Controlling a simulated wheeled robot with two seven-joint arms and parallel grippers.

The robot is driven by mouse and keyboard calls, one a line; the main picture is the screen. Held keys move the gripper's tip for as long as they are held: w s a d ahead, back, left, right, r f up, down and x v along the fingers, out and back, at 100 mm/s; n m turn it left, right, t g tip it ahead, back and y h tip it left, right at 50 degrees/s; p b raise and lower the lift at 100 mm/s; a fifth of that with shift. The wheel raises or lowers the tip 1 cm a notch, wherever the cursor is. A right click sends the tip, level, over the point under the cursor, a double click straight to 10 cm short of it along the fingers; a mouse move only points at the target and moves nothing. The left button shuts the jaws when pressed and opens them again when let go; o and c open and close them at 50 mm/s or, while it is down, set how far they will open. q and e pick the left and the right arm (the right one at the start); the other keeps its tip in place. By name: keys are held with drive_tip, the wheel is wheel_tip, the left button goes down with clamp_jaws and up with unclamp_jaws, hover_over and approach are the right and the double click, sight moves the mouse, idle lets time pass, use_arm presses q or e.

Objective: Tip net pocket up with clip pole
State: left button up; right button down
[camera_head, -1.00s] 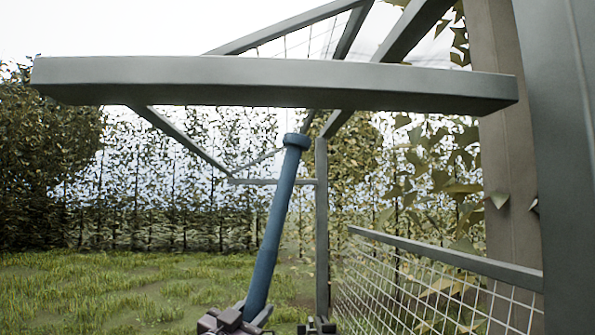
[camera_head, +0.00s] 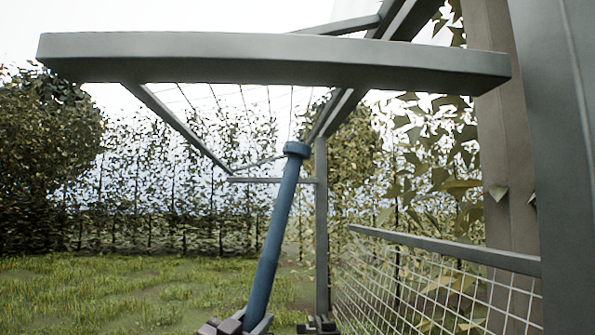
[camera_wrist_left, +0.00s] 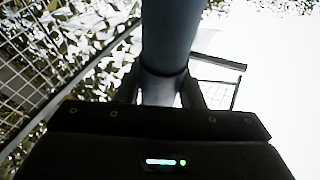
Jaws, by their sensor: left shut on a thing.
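The blue pole (camera_head: 276,235) stands almost upright, leaning a little right, with a wider collar at its top. My left gripper (camera_head: 240,327) is shut on its lower part at the bottom edge of the head view. In the left wrist view, the pole (camera_wrist_left: 170,35) rises from between my fingers (camera_wrist_left: 160,92). The net pocket shows as a grey frame (camera_head: 270,60) with thin wires behind its wide front bar. The pole's top is below this bar in the picture; I cannot tell whether it touches the frame. My right gripper cannot be made out.
A grey post (camera_head: 321,230) stands right of the pole. A wire mesh panel with a grey top rail (camera_head: 440,250) and thick upright posts (camera_head: 560,150) fill the right side. A small dark part (camera_head: 318,326) sits low by the post. Grass (camera_head: 100,295) lies open at left.

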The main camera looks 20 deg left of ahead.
use_arm(q)
wheel_tip(320, 180, down, 12)
drive_tip(key=b, duration=0.8)
idle(1.2)
drive_tip(key=shift+s+a, duration=0.1)
drive_tip(key=shift+a, duration=0.1)
drive_tip(key=s+a+f, duration=0.3)
drive_tip(key=s+a, duration=0.2)
drive_tip(key=a, duration=0.5)
drive_tip(key=shift+a, duration=0.35)
idle(0.5)
drive_tip(key=shift+d+f, duration=0.1)
drive_tip(key=shift+d, duration=0.05)
drive_tip(key=s+d+f+h, duration=0.1)
drive_tip(key=s+d+f, duration=0.3)
drive_tip(key=d+f, duration=1.1)
drive_tip(key=s+d+f+y, duration=0.1)
drive_tip(key=s+d+f, duration=0.1)
drive_tip(key=s+f, duration=0.2)
drive_tip(key=s+d+f+y, duration=0.1)
drive_tip(key=s+d+f, duration=0.2)
drive_tip(key=s, duration=0.4)
drive_tip(key=s+d+f+n+y, duration=0.1)
drive_tip(key=s+d+f, duration=0.2)
drive_tip(key=s+f, duration=0.2)
drive_tip(key=shift+s+d+b, duration=0.25)
drive_tip(key=shift+s+b, duration=0.1)
drive_tip(key=shift+s, duration=0.35)
